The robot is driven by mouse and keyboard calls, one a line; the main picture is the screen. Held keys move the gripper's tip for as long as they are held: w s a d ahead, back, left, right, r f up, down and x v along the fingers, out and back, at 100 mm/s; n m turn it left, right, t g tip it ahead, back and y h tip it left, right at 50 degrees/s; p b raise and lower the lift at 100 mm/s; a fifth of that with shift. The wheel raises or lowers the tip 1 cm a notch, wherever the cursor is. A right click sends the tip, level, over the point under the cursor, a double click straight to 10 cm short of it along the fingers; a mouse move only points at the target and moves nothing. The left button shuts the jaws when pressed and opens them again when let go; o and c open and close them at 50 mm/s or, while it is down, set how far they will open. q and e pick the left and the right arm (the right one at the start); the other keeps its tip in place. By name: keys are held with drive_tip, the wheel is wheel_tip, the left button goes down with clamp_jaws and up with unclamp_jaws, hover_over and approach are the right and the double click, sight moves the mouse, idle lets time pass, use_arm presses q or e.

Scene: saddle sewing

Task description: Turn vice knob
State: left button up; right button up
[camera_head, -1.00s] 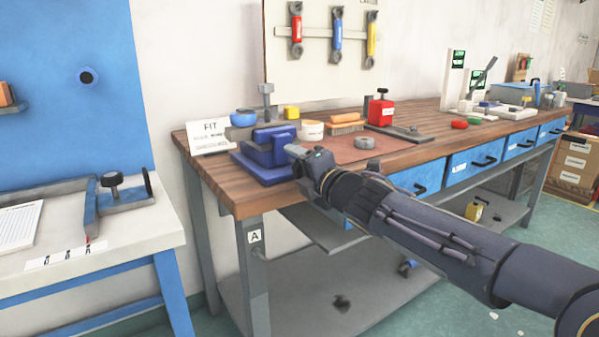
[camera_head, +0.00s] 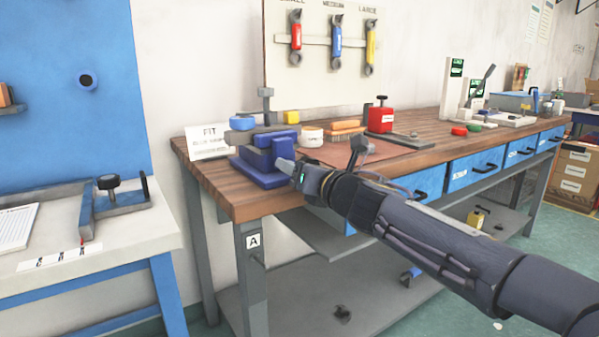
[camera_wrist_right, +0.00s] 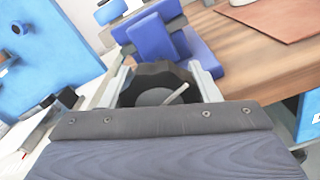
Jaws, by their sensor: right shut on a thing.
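The blue vice (camera_head: 262,165) stands at the front left corner of the wooden workbench. My right gripper (camera_head: 286,168) is at the vice's front end, with its arm coming in from the right. In the right wrist view, the gripper (camera_wrist_right: 162,88) is shut on the dark round vice knob (camera_wrist_right: 150,75), one finger on each side of it. A thin light bar shows across the knob. The blue vice body (camera_wrist_right: 165,38) lies just beyond. In the head view the knob is hidden behind the gripper. My left gripper is not in view.
The wooden workbench (camera_head: 226,192) carries a FIT sign (camera_head: 208,141), an orange brush (camera_head: 346,127), a white round tub (camera_head: 312,136) and a red block (camera_head: 381,119). A reddish mat (camera_head: 330,152) lies right of the vice. A white side table (camera_head: 130,232) stands at left.

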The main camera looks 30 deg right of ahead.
drive_tip(key=shift+n, duration=0.6)
drive_tip(key=o, duration=1)
drive_tip(key=shift+s, duration=0.1)
drive_tip(key=s+p, duration=0.1)
drive_tip(key=s, duration=0.6)
drive_tip(key=shift+s+d+p, duration=0.3)
